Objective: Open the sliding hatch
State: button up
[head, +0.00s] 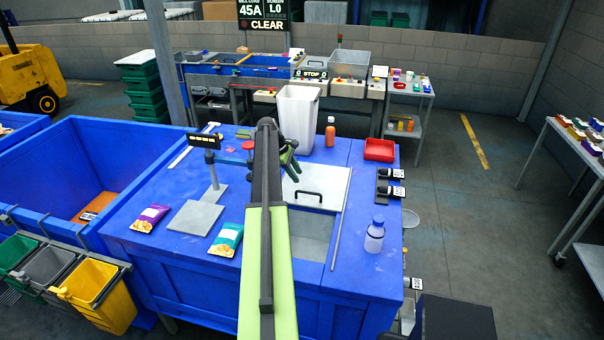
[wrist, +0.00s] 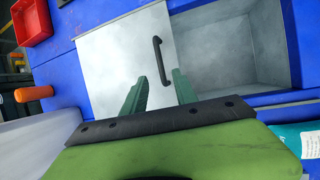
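The sliding hatch (head: 328,182) is a pale grey panel in the blue worktop, with a black bar handle (head: 309,194) near its front edge. A grey recess (head: 312,236) shows uncovered in front of it, so the hatch stands partly open. In the wrist view the hatch (wrist: 112,65) is on the left, its handle (wrist: 157,60) near the middle and the recess (wrist: 232,55) to the right. My gripper (head: 291,166) is over the back left of the hatch. In the wrist view its green fingers (wrist: 160,82) are apart and empty, with the handle just beyond the tips. I see no contact.
A white bin (head: 298,118) and an orange bottle (head: 330,132) stand behind the hatch. A red tray (head: 379,150) is at the back right, a blue-capped bottle (head: 375,236) at the right. A thin rail (head: 341,222) runs along the recess's right side. Snack bags (head: 226,240) lie left.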

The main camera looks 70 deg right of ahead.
jog(key=p+v, duration=0.5)
jog(key=v, duration=0.2)
jog(key=shift+r, duration=0.3)
jog(key=shift+w+a, duration=0.1)
